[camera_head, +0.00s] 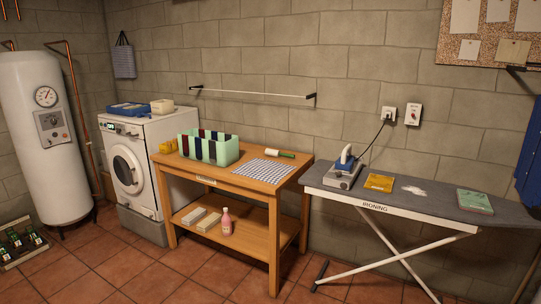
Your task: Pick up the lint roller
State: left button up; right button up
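What looks like the lint roller (273,152), a white roll with a dark green handle pointing right, lies on the wooden table (225,178) near its back edge. It is just behind a blue-and-white checked cloth (263,171). Nothing visibly covers it. Neither of my grippers shows in the head view.
A pale green divided box (225,154) stands left of the cloth. The ironing board (430,208) stands right of the table and holds an iron (345,162). A wall rail (250,94) runs above the table. Tiled floor (150,284) is open in front.

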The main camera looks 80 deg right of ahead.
aim_at(269, 152)
jog(key=z, duration=2.65)
